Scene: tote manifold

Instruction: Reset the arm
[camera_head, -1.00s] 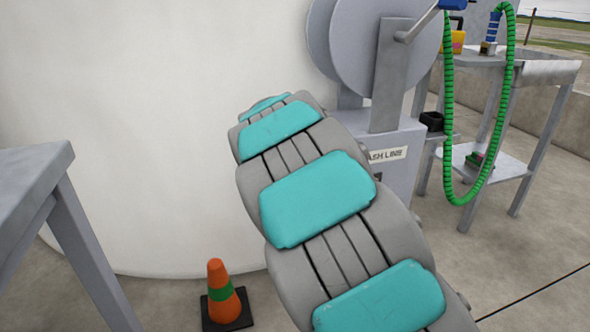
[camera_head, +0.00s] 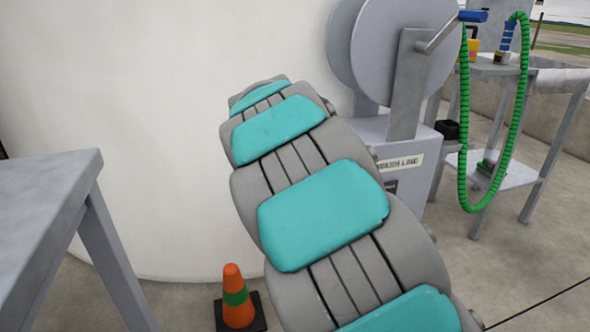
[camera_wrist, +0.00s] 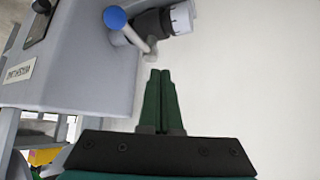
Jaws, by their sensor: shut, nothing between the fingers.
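My arm, grey with teal pads, reaches up through the middle of the head view, and its end is hidden there. My gripper (camera_wrist: 160,78) shows in the wrist view with two dark green fingers side by side, shut and empty. Its fingertips appear just below a grey and white fitting (camera_wrist: 172,22) with a blue-knobbed handle (camera_wrist: 116,17). I cannot tell how far apart they are.
A grey hose reel (camera_head: 405,50) on a labelled pedestal (camera_head: 385,135) stands right of my arm, with a green hose (camera_head: 463,150). A cart (camera_head: 560,76) is behind it. A grey table (camera_head: 50,190) is at left. An orange cone (camera_head: 237,290) stands by the white wall (camera_head: 120,100).

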